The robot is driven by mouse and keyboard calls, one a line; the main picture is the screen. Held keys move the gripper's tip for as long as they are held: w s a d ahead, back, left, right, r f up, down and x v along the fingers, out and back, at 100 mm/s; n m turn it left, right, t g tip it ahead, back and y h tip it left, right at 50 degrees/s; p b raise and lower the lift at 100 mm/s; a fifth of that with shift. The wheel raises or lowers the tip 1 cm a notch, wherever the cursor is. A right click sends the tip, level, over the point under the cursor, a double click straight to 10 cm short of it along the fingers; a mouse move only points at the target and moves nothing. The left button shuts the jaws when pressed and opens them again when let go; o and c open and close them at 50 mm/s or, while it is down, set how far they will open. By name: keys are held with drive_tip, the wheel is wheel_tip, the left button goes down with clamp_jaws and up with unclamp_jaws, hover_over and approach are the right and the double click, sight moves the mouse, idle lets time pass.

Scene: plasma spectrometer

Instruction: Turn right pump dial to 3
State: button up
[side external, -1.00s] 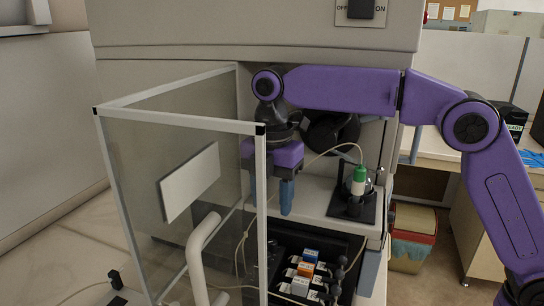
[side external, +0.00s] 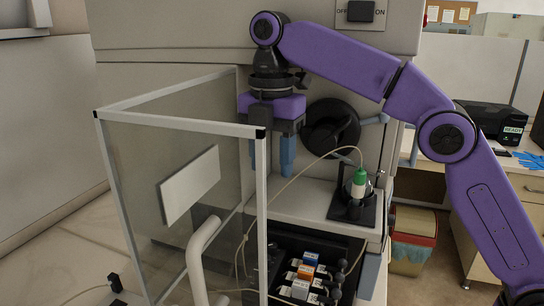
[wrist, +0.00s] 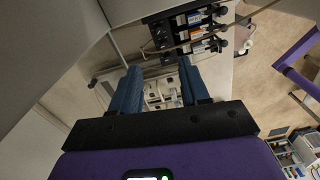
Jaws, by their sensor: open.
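My gripper (side external: 270,173) points down in front of the instrument, its two blue fingers apart and nothing held between them. It also shows in the wrist view (wrist: 158,68). The pump block with blue, orange and white cassettes (side external: 308,265) is below it and to the right. The same block shows at the top of the wrist view (wrist: 194,32), beyond the fingertips. Small dark knobs (side external: 342,265) line its right side. A pale panel with small dark parts (wrist: 162,92) shows between my fingers. I cannot read any dial number or tell which is the right pump dial.
A clear-panelled door with a pale frame (side external: 184,118) stands open at the left, close to my gripper. A green-capped bottle (side external: 359,182) stands on the shelf at the right. A thin tube (side external: 305,168) loops past my fingers. A large black round part (side external: 331,127) is behind.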

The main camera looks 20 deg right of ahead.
drive_tip(key=s+d+f+m, duration=0.5)
drive_tip(key=s+d+f, duration=0.2)
drive_tip(key=s+d, duration=0.35)
drive_tip(key=s+d+f+m, duration=0.5)
drive_tip(key=s+d+f, duration=0.3)
drive_tip(key=s, duration=0.4)
wheel_tip(320, 180, up, 15)
drive_tip(key=n, duration=1.3)
hover_over(273, 244)
wheel_tip(273, 244, down, 17)
drive_tip(key=shift+s+f, duration=0.1)
drive_tip(key=shift+f, duration=0.1)
clamp_jaws()
